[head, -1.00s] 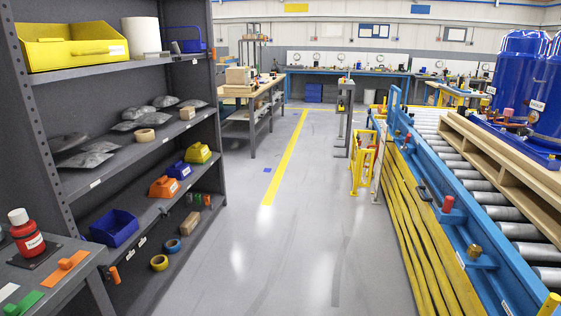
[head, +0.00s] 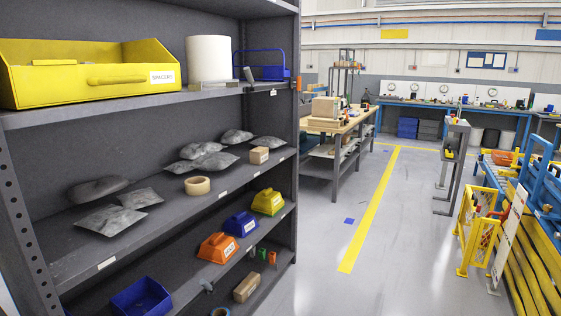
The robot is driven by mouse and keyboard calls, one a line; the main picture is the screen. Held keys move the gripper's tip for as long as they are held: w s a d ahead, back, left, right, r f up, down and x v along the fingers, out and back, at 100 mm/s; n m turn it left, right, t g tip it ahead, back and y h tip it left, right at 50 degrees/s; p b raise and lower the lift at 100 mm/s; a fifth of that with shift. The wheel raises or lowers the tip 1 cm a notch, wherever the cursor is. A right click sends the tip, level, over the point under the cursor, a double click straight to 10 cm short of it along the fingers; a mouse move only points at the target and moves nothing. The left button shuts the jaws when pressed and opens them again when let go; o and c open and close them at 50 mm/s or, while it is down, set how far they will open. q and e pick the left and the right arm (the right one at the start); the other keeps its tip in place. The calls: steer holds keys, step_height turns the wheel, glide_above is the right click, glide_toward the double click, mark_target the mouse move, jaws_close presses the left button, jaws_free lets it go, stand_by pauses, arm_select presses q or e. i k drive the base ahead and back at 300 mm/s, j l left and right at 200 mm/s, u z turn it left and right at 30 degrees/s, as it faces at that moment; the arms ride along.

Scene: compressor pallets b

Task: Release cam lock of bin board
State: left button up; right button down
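I cannot pick out a bin board or a cam lock for certain in the head view. A grey shelf rack (head: 180,98) fills the left side. A large yellow bin labelled SPACERS (head: 60,75) stands on its upper board. An orange bin (head: 217,247), a blue bin (head: 240,223) and a yellow bin (head: 268,201) stand on a lower board, with an open blue bin (head: 141,298) nearer. Neither of my grippers is in view.
Open floor with a yellow line (head: 372,208) runs right of the rack. A wooden-topped bench (head: 338,124) stands beyond. Yellow guards (head: 478,230) and a blue frame (head: 540,185) are at right.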

mark_target(248, 72)
steer(key=i+u, duration=0.1)
steer(key=i, duration=0.4)
steer(key=i+l+u, duration=0.1)
steer(key=i, duration=0.45)
steer(key=i+l+u, duration=0.1)
steer(key=i, duration=0.4)
steer(key=i+j+u, duration=0.1)
steer(key=i+u, duration=0.4)
steer(key=i+l+u, duration=0.1)
steer(key=i+u, duration=0.35)
steer(key=z, duration=0.25)
